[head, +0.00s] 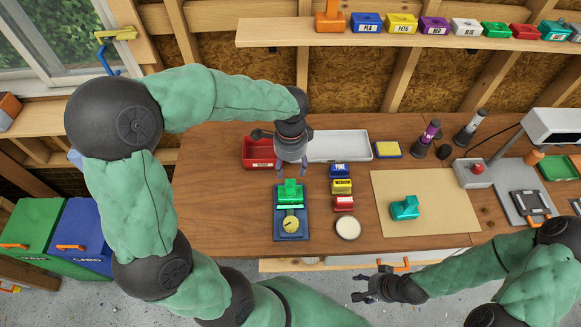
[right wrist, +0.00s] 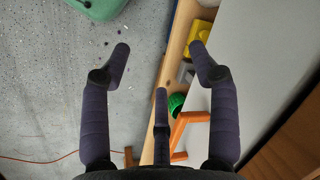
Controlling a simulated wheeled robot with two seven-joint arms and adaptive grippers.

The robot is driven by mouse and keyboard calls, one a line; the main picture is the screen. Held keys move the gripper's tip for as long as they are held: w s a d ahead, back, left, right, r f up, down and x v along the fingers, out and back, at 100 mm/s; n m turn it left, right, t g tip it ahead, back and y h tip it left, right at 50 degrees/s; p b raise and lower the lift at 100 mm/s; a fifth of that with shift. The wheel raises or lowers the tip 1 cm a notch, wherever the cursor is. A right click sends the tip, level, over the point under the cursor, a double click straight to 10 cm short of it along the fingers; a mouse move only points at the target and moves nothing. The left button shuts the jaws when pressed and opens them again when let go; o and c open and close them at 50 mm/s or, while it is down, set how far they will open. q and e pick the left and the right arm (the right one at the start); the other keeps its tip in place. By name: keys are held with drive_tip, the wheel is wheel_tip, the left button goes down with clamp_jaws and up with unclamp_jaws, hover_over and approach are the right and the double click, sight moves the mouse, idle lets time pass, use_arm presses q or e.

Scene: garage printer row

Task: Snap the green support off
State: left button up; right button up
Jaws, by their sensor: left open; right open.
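The green support (head: 290,192) stands on a dark blue printer plate (head: 280,230) on the workbench, at its back part. A round yellow dial-like piece (head: 291,224) sits in front of it on the same plate. My left gripper (head: 291,170) is open, pointing down just above and behind the green support; I cannot tell whether it touches. My right gripper (head: 362,290) is open and empty, in front of the bench's front edge. In the right wrist view its spread fingers (right wrist: 160,62) have nothing between them, over the floor and an edge.
A red bin (head: 257,152) and white tray (head: 338,146) are behind the plate. Small blue, yellow and red boxes (head: 342,187) and a round white-rimmed dish (head: 348,229) stand right of it. A teal piece (head: 405,208) lies on a tan mat (head: 440,222).

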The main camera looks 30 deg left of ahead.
sight(290, 183)
use_arm(q)
drive_tip(key=n, duration=0.5)
drive_tip(key=shift+r+n+p, duration=0.1)
drive_tip(key=shift+n+p, duration=0.25)
drive_tip(key=shift+n, duration=0.05)
drive_tip(key=n, duration=0.4)
drive_tip(key=n+p, duration=0.1)
drive_tip(key=n, duration=1)
drive_tip(key=shift+n+p, duration=0.4)
drive_tip(key=n, duration=0.4)
drive_tip(key=n+p, duration=0.1)
drive_tip(key=n, duration=0.7)
drive_tip(key=shift+f+n, duration=0.25)
drive_tip(key=shift+n, duration=0.15)
drive_tip(key=shift+f+b, duration=0.3)
drive_tip(key=shift+f, duration=0.45)
drive_tip(key=shift+f+b, duration=2.6)
drive_tip(key=shift+f, duration=2.1)
drive_tip(key=shift+c, duration=0.3)
clamp_jaws()
